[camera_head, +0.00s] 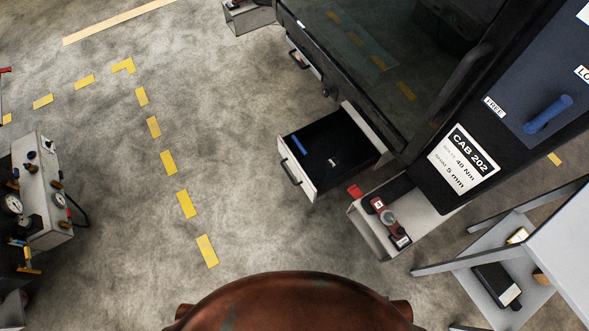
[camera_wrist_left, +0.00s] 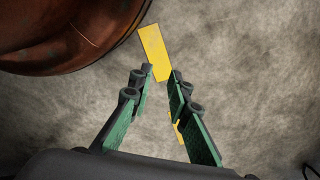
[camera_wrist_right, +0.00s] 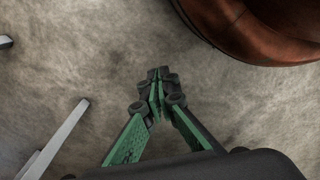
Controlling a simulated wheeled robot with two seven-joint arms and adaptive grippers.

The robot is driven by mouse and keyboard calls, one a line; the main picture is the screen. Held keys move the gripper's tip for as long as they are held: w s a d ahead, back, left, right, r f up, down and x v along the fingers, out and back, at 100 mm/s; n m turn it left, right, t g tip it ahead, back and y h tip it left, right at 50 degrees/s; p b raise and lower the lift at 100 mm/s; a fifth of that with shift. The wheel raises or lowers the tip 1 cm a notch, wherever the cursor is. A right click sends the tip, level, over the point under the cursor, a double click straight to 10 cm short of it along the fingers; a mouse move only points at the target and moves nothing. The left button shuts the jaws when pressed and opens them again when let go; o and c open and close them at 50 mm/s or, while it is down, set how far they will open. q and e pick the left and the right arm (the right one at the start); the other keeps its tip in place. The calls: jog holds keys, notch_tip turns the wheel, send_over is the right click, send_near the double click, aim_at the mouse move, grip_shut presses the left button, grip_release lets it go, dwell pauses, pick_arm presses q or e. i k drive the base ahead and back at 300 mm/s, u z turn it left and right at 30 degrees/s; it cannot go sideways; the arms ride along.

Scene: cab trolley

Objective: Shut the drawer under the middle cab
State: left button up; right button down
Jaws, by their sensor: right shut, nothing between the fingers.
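A drawer (camera_head: 338,141) stands pulled out under a cab (camera_head: 385,62) with a dark glass front in the head view. Its front panel (camera_head: 299,169) is pale with a dark bar handle (camera_head: 290,172) and faces left. A blue item (camera_head: 299,145) and a small light object (camera_head: 333,161) lie on its black floor. My left gripper (camera_wrist_left: 161,74) is open and empty above the floor in the left wrist view. My right gripper (camera_wrist_right: 159,78) is shut and empty above the floor in the right wrist view. Neither gripper shows in the head view, so both are away from the drawer.
A grey ledge (camera_head: 371,237) with a red and grey tool (camera_head: 388,217) sticks out just right of the drawer. A grey-legged table (camera_head: 550,235) stands at the right, a gauge bench (camera_head: 40,170) at the left. Floor left of the drawer is clear.

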aim_at(332, 150)
jog(key=z, duration=2)
jog(key=k, duration=0.75)
jog(key=u, duration=0.8)
jog(key=i, duration=0.4)
jog(key=z, duration=0.05)
